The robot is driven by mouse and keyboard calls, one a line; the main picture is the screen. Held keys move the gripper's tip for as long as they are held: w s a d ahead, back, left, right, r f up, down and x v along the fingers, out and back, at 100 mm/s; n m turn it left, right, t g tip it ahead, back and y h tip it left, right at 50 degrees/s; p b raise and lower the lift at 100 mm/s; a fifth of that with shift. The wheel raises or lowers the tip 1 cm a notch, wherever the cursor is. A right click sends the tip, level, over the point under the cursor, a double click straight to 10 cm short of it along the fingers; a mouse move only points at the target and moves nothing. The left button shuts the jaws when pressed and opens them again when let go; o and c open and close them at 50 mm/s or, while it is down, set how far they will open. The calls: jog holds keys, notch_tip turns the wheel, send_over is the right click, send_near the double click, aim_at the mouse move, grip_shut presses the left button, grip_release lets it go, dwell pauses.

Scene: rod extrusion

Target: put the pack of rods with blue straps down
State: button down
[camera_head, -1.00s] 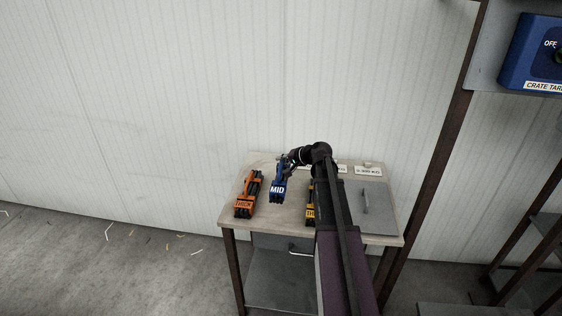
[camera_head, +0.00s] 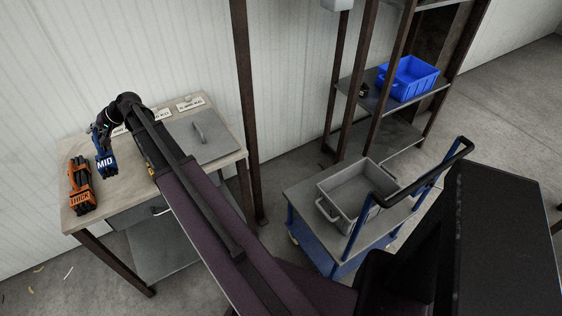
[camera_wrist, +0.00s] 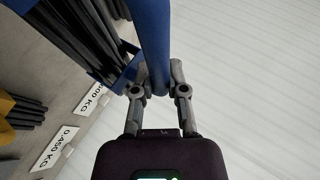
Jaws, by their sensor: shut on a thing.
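The pack of dark rods with blue straps (camera_head: 105,163) is over the wooden table (camera_head: 78,222), its blue end tag reading MID. My gripper (camera_head: 101,137) is shut on its blue handle, which shows between the fingers (camera_wrist: 159,84) in the wrist view. The rods (camera_wrist: 72,38) hang to the left of the fingers there. I cannot tell whether the pack touches the tabletop. An orange-strapped pack marked THICK (camera_head: 81,190) lies to its left. A yellow-strapped pack is mostly hidden behind my arm; part of it shows in the wrist view (camera_wrist: 18,112).
Weight cards (camera_head: 190,103) line the table's back edge. A grey lid with a handle (camera_head: 203,140) covers the table's right side. A blue cart with a grey crate (camera_head: 356,188) stands right, and a blue crate (camera_head: 408,79) sits on a shelf behind. A post (camera_head: 246,110) rises beside the table.

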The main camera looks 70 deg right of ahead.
jog(key=shift+r+p, duration=2.6)
jog(key=shift+r, duration=0.35)
jog(key=shift+s, duration=0.2)
